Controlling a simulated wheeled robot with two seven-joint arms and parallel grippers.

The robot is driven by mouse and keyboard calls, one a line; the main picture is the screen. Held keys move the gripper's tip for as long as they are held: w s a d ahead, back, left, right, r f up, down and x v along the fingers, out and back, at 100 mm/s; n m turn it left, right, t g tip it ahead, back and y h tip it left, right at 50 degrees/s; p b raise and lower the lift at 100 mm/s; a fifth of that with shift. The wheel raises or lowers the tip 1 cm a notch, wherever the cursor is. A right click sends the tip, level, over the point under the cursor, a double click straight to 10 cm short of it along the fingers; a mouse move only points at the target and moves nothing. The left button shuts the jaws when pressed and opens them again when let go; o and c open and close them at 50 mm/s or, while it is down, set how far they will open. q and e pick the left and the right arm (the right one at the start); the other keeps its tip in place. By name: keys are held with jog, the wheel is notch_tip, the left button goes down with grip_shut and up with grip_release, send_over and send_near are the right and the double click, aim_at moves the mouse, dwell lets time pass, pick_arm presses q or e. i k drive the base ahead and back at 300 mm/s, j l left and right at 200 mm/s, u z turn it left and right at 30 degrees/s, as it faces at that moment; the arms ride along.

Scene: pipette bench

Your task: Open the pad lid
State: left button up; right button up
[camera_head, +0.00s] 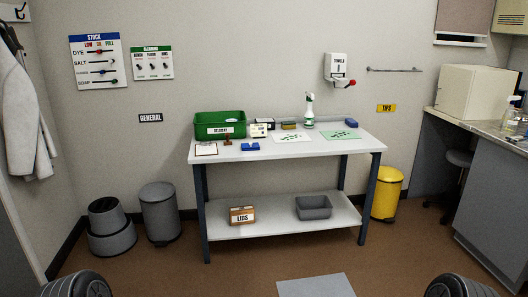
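A small blue pad-like box (250,146) lies near the front edge of the white table, left of its middle. It has a pale mark on it; its lid looks shut, but it is too small to be sure. A brown stamp-like object (227,141) stands just left of it. Another blue block (351,122) lies at the table's back right. Neither of my grippers is in view. Only dark rounded parts of mine show at the bottom left and bottom right corners, well away from the table.
The white table (300,150) also bears a green delivery bin (219,123), a clipboard (206,149), a spray bottle (309,110) and green-marked sheets (340,135). A lids box (242,215) and grey tub (313,207) sit on its lower shelf. A grey mat (316,286) lies on open floor in front.

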aim_at(246, 145)
jog(key=i+z, duration=0.2)
jog(key=i, duration=0.3)
jog(key=i+j+z, duration=0.2)
jog(key=i, duration=0.3)
jog(key=i+j+z, duration=0.15)
jog(key=i, duration=0.3)
jog(key=i+j+z, duration=0.2)
jog(key=i+j, duration=0.15)
jog(key=i, duration=0.15)
